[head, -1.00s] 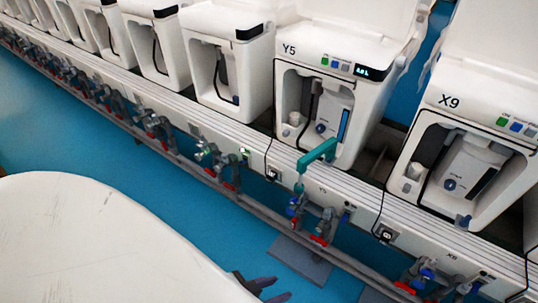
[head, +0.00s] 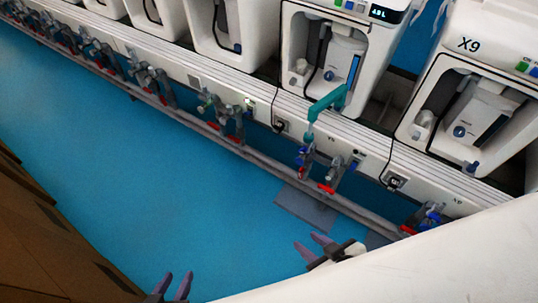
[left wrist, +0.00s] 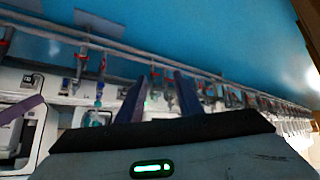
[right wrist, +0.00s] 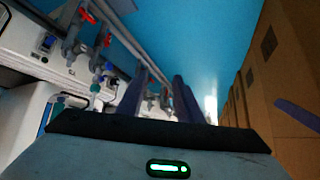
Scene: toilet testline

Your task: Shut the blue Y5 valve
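The Y5 unit (head: 345,28) stands at the top of the head view with a teal hose piece (head: 327,101) hanging from its front. Below it on the pipe rail are a blue valve handle (head: 302,157) and a red valve handle (head: 326,188). A smaller blue part (head: 352,165) sits to their right. My left gripper (head: 172,284) is open and empty at the bottom edge, well away from the valves. My right gripper (head: 312,243) is open and empty, lower in the picture than the Y5 valves and apart from them. Both wrist views show spread fingers with nothing between them.
The X9 unit (head: 475,95) stands to the right, with its own valves (head: 428,215) below. Other units and valves line the rail to the left. Brown boxes (head: 40,240) stand at the lower left. The blue floor (head: 170,190) before the rail is clear.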

